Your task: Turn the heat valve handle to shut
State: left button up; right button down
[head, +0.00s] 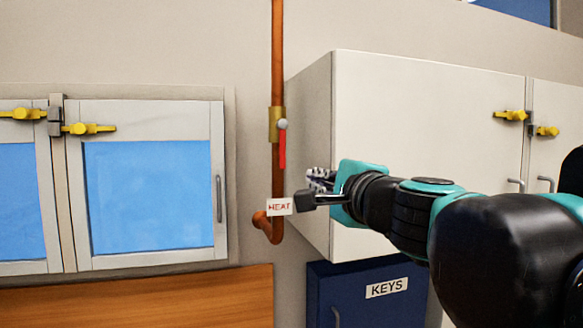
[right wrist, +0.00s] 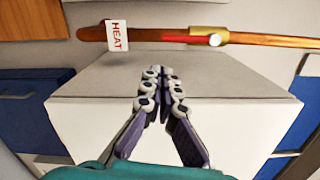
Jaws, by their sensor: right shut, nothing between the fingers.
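A copper pipe (head: 278,60) runs down the wall and carries a brass valve (head: 274,125). The red valve handle (head: 282,150) hangs straight down from a grey hub, parallel to the pipe. A white HEAT tag (head: 279,206) is on the pipe below it. My right gripper (head: 310,190) is shut and empty, to the right of the pipe and lower than the handle, apart from it. In the right wrist view its fingertips (right wrist: 162,74) are together below the pipe, between the HEAT tag (right wrist: 117,36) and the brass valve (right wrist: 208,36). My left gripper is out of view.
A white wall cabinet (head: 420,90) stands close right of the pipe, behind my right arm. A blue KEYS box (head: 350,280) is below it. A glass-fronted cabinet (head: 150,110) is on the left. The wall left of the pipe is narrow but clear.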

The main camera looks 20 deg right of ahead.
aim_at(282, 146)
jog(key=w+p, duration=0.1)
jog(key=w, duration=0.9)
jog(key=shift+a, duration=0.45)
jog(key=shift+d, duration=0.1)
